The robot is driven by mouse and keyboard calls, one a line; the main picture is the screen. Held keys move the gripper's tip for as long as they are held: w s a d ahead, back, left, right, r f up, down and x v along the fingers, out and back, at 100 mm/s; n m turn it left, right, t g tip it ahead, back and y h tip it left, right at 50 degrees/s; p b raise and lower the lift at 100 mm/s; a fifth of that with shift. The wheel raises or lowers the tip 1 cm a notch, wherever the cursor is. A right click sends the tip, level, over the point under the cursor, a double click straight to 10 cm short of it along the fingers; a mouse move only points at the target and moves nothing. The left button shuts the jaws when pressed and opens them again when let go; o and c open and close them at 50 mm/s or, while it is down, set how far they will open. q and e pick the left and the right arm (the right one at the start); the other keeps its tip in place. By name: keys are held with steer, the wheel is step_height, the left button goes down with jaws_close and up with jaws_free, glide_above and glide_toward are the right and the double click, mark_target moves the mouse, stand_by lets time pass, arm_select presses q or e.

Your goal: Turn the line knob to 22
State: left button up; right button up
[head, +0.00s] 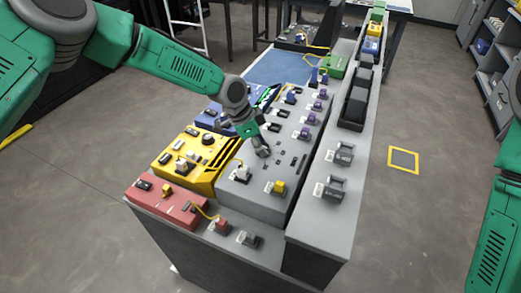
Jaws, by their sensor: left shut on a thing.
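My left gripper (262,150) reaches in from the upper left and points down at the grey panel (256,199) in the middle of the bench. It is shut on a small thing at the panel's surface. The gripper hides most of that thing, so its pointer and any numbers cannot be read. A black round knob (208,139) shows on the yellow box (183,165), left of the gripper and apart from it. My right arm shows at the right edge, but its gripper is out of view.
A red box (170,205) stands at the near left and a blue box (213,118) lies behind the yellow one. Purple connectors (304,133) line the grey panel's right side. A raised grey shelf (330,215) runs along the right. Open floor lies beyond it.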

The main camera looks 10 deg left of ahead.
arm_select(q)
steer(key=shift+w+m+b, duration=0.1)
steer(key=shift+m+b, duration=0.2)
steer(key=shift+m, duration=0.1)
steer(key=o, duration=1)
steer(key=shift+o, duration=0.7)
steer(key=shift+w+f, duration=0.1)
steer(key=shift+w, duration=0.05)
steer(key=shift+d, duration=0.1)
steer(key=v, duration=1.1)
steer(key=shift+a+r, duration=0.3)
steer(key=shift+r, duration=0.05)
steer(key=shift+w, duration=0.1)
